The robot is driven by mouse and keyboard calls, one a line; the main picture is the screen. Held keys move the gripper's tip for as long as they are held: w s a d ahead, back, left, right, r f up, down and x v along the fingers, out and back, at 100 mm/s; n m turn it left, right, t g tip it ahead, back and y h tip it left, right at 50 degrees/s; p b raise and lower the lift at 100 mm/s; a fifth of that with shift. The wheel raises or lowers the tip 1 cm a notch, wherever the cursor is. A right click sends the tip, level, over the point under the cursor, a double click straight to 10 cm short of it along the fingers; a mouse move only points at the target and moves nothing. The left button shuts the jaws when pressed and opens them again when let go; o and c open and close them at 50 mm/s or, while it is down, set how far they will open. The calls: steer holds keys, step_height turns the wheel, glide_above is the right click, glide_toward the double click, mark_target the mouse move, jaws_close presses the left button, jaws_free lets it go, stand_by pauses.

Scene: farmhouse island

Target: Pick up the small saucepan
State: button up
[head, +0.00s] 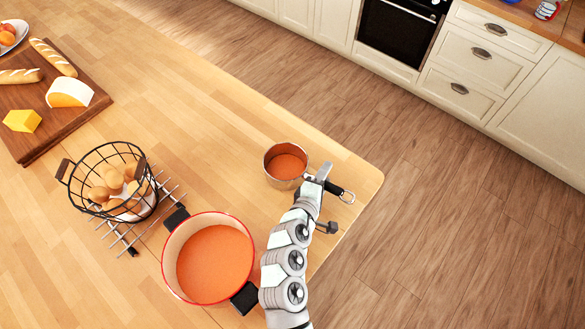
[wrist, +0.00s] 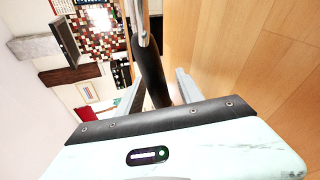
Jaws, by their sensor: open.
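The small saucepan (head: 279,184) stands upright near the right corner of the wooden island, with an orange surface inside. Its black handle (head: 335,190) points right toward the edge and ends in a metal loop. My gripper (head: 322,180) is at the handle, close to the pan, and hides part of it. In the wrist view the black handle (wrist: 150,72) passes between the two fingers of my open gripper (wrist: 159,90). A gap shows on the right side of the handle; contact on the left cannot be told.
A large red-rimmed pot (head: 173,245) with dark handles stands left of my arm. Beyond it a wire basket (head: 72,183) holds brown, egg-like items above a metal rack (head: 122,232). A cutting board (head: 60,128) with bread and cheese lies far left. The counter behind the saucepan is clear.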

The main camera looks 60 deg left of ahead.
steer(key=shift+f, duration=0.1)
steer(key=shift+c, duration=0.3)
jaws_close()
stand_by(1.0)
